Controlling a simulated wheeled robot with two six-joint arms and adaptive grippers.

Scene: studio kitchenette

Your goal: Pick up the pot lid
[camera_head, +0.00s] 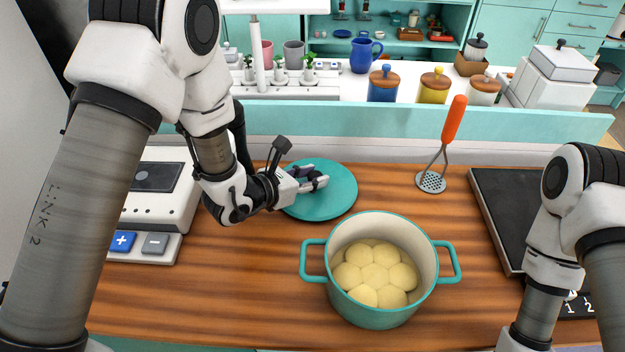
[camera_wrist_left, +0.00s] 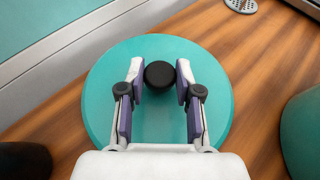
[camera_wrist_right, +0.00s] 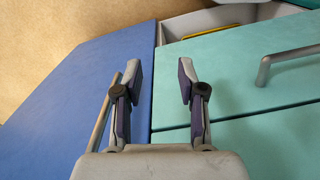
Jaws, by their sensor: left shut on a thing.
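The pot lid (camera_head: 335,192) is a round teal disc on the wooden counter, behind and left of the pot. It also shows in the left wrist view (camera_wrist_left: 150,58), with its black knob (camera_wrist_left: 159,75) between my fingers. My left gripper (camera_head: 318,181) is shut on the knob; I cannot tell whether the lid touches the counter. The teal pot (camera_head: 376,315) stands in front, uncovered, with several pale round pieces inside. My right gripper (camera_wrist_right: 160,80) is open and empty, facing blue and teal cabinet fronts; in the head view its fingers are out of sight.
An orange-handled masher (camera_head: 454,120) stands behind the pot to the right. A dark hob (camera_head: 497,215) lies at the right. A white appliance with blue and grey buttons (camera_head: 145,247) is at the left. Bare counter (camera_head: 235,285) lies left of the pot.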

